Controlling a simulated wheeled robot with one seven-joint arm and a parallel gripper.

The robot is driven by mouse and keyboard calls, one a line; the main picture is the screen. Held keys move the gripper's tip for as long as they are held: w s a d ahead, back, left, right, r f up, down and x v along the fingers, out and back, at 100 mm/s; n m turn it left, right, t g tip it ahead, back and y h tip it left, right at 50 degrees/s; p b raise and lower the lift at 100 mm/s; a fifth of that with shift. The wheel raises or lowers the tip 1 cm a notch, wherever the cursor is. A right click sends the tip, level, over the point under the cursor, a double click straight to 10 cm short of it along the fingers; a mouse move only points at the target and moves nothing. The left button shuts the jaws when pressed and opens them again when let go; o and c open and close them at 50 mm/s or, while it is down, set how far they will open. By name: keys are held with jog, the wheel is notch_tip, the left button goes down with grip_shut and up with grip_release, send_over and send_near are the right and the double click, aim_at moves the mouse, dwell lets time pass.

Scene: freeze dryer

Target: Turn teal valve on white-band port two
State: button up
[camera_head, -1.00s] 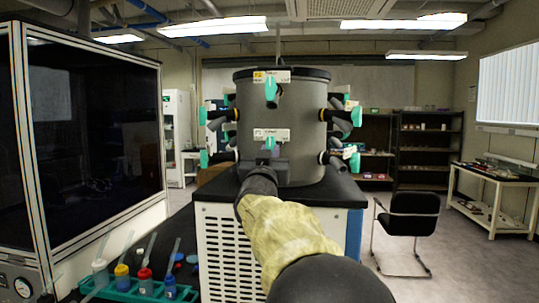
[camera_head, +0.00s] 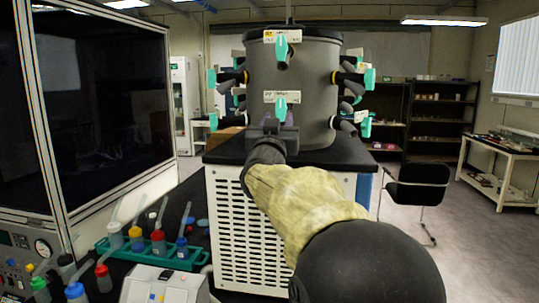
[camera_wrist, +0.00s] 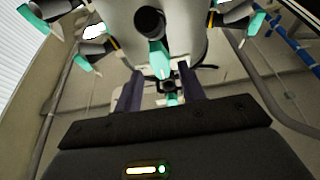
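The grey drum (camera_head: 315,75) of the freeze dryer carries ports with teal valve handles. On its front, a lower teal valve (camera_head: 281,110) sits under a white label (camera_head: 282,97); an upper teal valve (camera_head: 282,48) sits under a label with a yellow mark. My gripper (camera_head: 274,128) is just in front of and below the lower front valve. In the wrist view its two dark fingers (camera_wrist: 160,92) are apart, with a small teal handle (camera_wrist: 172,99) showing in the gap beyond them. Whether the fingers touch it, I cannot tell. The lower port's band is hidden.
Side ports with teal handles (camera_head: 368,79) stick out left and right of the drum. A glass-fronted cabinet (camera_head: 105,100) stands at left. A green rack (camera_head: 150,255) with several bottles stands at lower left. A black chair (camera_head: 418,185) stands on open floor at right.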

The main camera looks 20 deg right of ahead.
jog(key=b+v, duration=0.2)
jog(key=v, duration=1.2)
jog(key=shift+f, duration=0.1)
